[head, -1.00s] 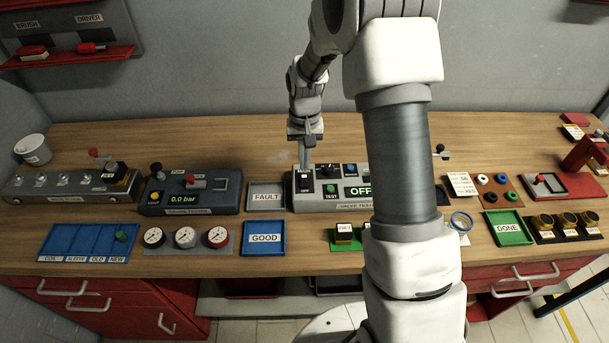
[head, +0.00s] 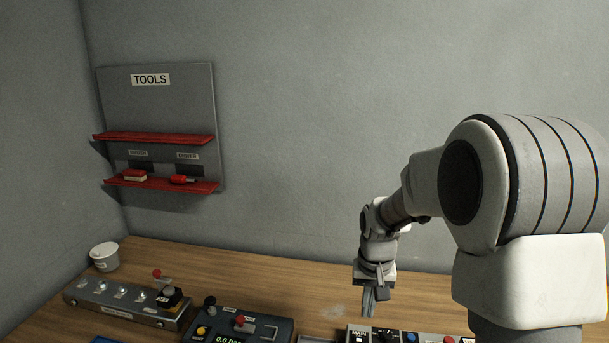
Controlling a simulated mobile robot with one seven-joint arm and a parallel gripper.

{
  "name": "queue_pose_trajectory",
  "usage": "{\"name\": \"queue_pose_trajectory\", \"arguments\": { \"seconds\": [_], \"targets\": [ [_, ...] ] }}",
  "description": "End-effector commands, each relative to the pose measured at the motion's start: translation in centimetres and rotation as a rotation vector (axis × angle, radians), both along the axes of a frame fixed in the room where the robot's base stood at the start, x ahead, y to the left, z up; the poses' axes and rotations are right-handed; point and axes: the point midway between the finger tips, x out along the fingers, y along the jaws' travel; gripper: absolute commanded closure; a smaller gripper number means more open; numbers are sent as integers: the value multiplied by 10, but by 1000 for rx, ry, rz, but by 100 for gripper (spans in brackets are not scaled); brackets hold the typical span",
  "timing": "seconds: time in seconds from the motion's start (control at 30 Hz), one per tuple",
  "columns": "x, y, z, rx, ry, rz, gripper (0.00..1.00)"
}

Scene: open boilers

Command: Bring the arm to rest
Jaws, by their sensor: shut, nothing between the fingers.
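My gripper (head: 369,303) is at the end of my arm, right of the middle in the head view. It points down with its fingers together and nothing between them. It is above the back of the valve tester box (head: 400,337), close to its MAIN switch (head: 358,338). I cannot tell whether the fingertips touch the box. My arm fills the right side of the view and hides what is behind it.
A pressure box (head: 262,327) and a grey rack (head: 112,297) stand on the wooden bench (head: 190,262) to the left. A white cup (head: 104,257) is at the back left. A TOOLS board (head: 160,100) with red shelves hangs on the wall. The bench front is out of view.

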Motion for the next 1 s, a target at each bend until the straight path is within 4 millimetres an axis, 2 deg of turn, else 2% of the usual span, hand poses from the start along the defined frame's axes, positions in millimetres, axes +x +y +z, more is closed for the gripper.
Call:
{"name": "queue_pose_trajectory", "arguments": {
  "seconds": [0.03,0.2,0.5,0.7,1.0],
  "targets": [
    [-7,0,14,-2,-22,7,100],
    [-34,0,53,-8,-76,29,100],
    [-89,0,104,-17,-172,66,100],
    [-129,0,126,-24,-236,89,100],
    [-190,0,142,-32,-331,125,100]
  ]
}}
